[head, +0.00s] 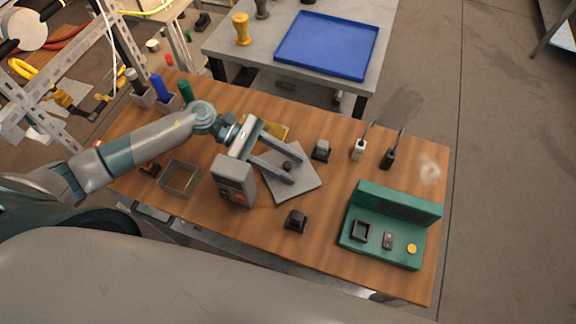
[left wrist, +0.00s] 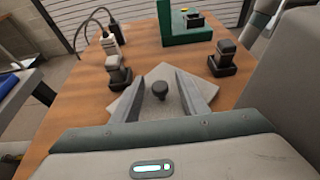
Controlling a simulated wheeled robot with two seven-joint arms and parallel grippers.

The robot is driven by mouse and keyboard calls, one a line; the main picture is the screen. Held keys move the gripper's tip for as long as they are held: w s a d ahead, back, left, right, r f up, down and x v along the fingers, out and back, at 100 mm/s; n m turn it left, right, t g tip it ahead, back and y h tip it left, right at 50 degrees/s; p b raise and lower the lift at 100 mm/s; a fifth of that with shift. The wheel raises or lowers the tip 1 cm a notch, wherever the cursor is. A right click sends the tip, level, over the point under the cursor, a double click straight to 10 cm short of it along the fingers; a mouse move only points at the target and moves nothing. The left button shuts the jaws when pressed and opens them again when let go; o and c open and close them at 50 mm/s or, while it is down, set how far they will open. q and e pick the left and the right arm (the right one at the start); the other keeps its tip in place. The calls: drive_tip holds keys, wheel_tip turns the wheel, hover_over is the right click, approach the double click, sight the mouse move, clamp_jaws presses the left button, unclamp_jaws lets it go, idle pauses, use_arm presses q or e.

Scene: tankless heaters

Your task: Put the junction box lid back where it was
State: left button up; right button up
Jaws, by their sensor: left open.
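A light grey square plate (head: 302,187) with a dark round knob (head: 287,165) lies on the wooden table; it looks like the lid, though I cannot be sure. It also shows in the left wrist view as the plate (left wrist: 160,108) with its knob (left wrist: 160,90). My left gripper (head: 294,163) is open and empty over the plate, with its fingers on either side of the knob and apart from it. A green stand (head: 395,205) at the right of the table carries a small dark square open frame (head: 360,232), a small grey block and a yellow disc. My right gripper is not in view.
Two dark blocks with grey tops stand by the plate, one behind (head: 321,150) and one in front (head: 296,221). A white plug (head: 358,150) and a black plug (head: 389,158) are farther back. A clear open box (head: 179,177) is left. A blue tray (head: 328,45) sits on another table.

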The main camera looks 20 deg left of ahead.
sight(288, 164)
use_arm(q)
drive_tip(key=shift+c, duration=0.6)
clamp_jaws()
drive_tip(key=shift+r, duration=0.1)
wheel_tip(288, 164, up, 18)
drive_tip(key=b, duration=0.6)
